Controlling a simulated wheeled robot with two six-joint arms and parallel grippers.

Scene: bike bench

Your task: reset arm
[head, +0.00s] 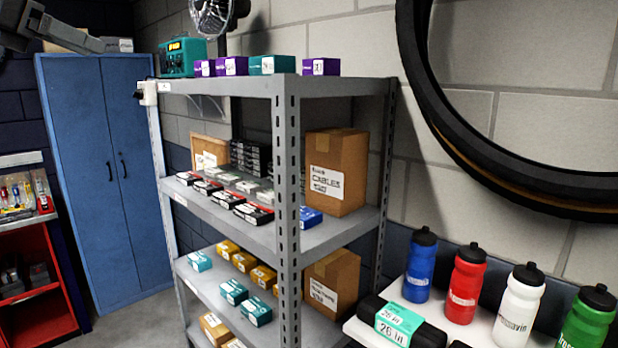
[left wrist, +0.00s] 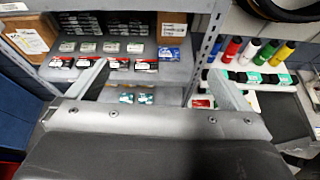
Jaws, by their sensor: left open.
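My left gripper (left wrist: 160,82) is open in the left wrist view, with its two grey fingers spread wide apart. Nothing is between the fingers, and they point toward the grey metal shelf unit (head: 287,180), which also shows in the left wrist view (left wrist: 185,75). In the head view, part of my left arm and gripper shows at the top left corner, in front of the wall above the blue cabinet (head: 105,170). My right gripper is in neither view.
The shelf holds several small boxes, a cardboard cables box (head: 337,172) and a teal device (head: 183,57) on top. Bottles, including a red bottle (head: 465,283), stand on a white surface at the lower right. A tyre (head: 480,170) hangs on the wall. A red cart (head: 40,290) stands at left.

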